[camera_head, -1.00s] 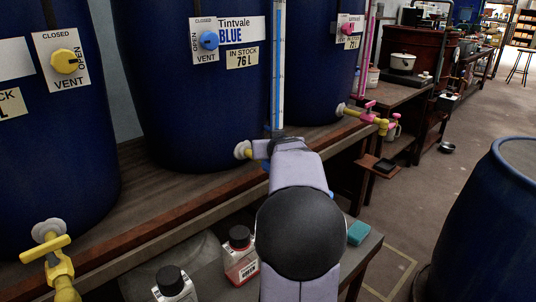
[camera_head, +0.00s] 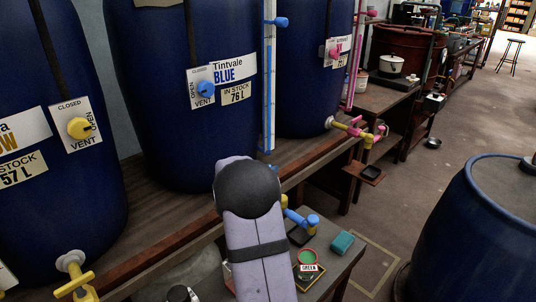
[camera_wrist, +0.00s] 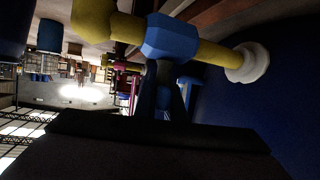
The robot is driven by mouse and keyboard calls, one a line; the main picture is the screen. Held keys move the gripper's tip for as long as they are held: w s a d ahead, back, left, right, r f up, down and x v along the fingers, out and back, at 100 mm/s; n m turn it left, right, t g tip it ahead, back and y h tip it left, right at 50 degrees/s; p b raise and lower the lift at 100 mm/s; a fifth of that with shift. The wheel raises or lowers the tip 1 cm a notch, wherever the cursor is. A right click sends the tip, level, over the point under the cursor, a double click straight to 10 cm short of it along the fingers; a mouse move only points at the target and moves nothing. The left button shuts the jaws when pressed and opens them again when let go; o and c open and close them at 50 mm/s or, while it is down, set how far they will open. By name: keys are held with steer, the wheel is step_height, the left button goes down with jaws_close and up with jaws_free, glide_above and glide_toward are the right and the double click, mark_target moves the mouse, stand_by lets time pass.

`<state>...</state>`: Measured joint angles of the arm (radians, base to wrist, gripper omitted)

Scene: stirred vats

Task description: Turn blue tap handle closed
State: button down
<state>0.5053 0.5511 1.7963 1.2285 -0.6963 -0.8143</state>
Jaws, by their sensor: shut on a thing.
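The blue tap sits low on the blue vat (camera_head: 165,100). In the wrist view its yellow pipe runs from a pale flange (camera_wrist: 248,62) to a blue valve body (camera_wrist: 170,38), with a yellow spout (camera_wrist: 92,18) at upper left. My gripper (camera_wrist: 166,92) is just below the valve body, its fingers shut on the blue tap handle (camera_wrist: 163,100), which is dark and mostly hidden between them. In the head view my arm hides the gripper and much of the tap; blue tap parts (camera_head: 303,219) show right of it.
A yellow tap (camera_head: 75,278) is at lower left and a pink tap (camera_head: 362,133) farther right. A low table with a teal sponge (camera_head: 342,242) and a green-lidded jar (camera_head: 307,257) is below. A blue drum (camera_head: 465,240) stands right, with open floor between.

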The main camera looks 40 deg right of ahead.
steer(key=m+g+p, duration=0.1)
steer(key=g+p, duration=0.1)
steer(key=p, duration=0.2)
steer(key=s+m+g+h+p, duration=0.1)
steer(key=m+g+p, duration=0.1)
steer(key=p, duration=0.2)
steer(key=shift+d+r+m, duration=0.15)
steer(key=shift+m, duration=0.15)
steer(key=shift+s+m+g+p, duration=0.15)
steer(key=shift+m+g+p, duration=0.15)
steer(key=shift+g+p, duration=0.15)
steer(key=c, duration=1.8)
jaws_free()
steer(key=shift+f, duration=0.2)
steer(key=shift+c, duration=0.2)
steer(key=v, duration=0.7)
steer(key=shift+r, duration=0.2)
